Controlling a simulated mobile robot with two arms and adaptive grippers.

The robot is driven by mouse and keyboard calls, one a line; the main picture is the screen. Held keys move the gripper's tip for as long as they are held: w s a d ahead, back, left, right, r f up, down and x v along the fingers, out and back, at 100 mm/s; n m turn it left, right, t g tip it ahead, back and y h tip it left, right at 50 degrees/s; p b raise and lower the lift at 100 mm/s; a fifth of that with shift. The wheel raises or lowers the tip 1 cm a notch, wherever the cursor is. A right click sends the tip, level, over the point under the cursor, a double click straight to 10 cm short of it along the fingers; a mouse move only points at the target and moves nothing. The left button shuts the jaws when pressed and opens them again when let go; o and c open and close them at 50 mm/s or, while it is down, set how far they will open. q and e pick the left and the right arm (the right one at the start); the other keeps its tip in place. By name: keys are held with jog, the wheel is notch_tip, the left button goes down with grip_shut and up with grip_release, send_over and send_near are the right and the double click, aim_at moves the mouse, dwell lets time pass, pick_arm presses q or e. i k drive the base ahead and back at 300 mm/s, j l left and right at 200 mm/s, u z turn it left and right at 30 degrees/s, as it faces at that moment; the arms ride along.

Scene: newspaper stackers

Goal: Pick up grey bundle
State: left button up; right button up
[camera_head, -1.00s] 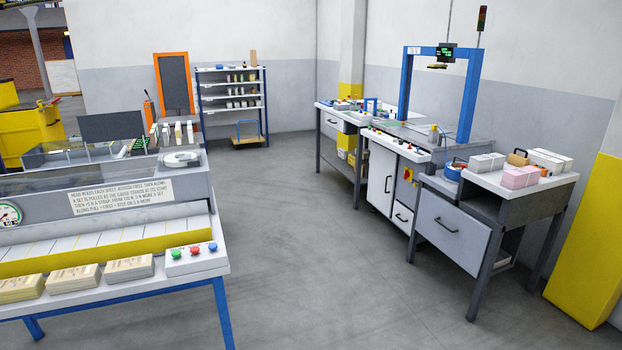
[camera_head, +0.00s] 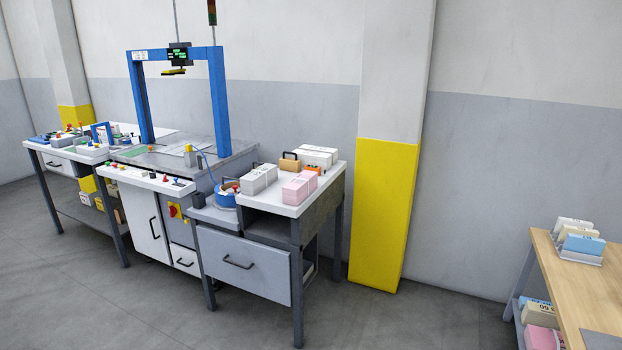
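A light grey bundle (camera_head: 258,179) lies on the white top of the side table (camera_head: 318,197) at the right end of the workstation. It is close to the left edge of that top. A pink bundle (camera_head: 299,187) lies in front of it to the right. White bundles (camera_head: 318,155) lie behind, near the back edge. Which of the pale bundles is the grey one is hard to tell by shade at this distance. Neither of my grippers is in view.
A blue arch (camera_head: 178,52) stands over the workstation. A blue round container (camera_head: 224,197) sits left of the bundles. A yellow-based pillar (camera_head: 384,215) stands behind to the right. A wooden table (camera_head: 590,290) with coloured bundles is at far right. The floor in front is clear.

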aim_at(251, 184)
jog(key=i+l+z, duration=0.25)
jog(key=i, duration=1.25)
jog(key=j, duration=0.15)
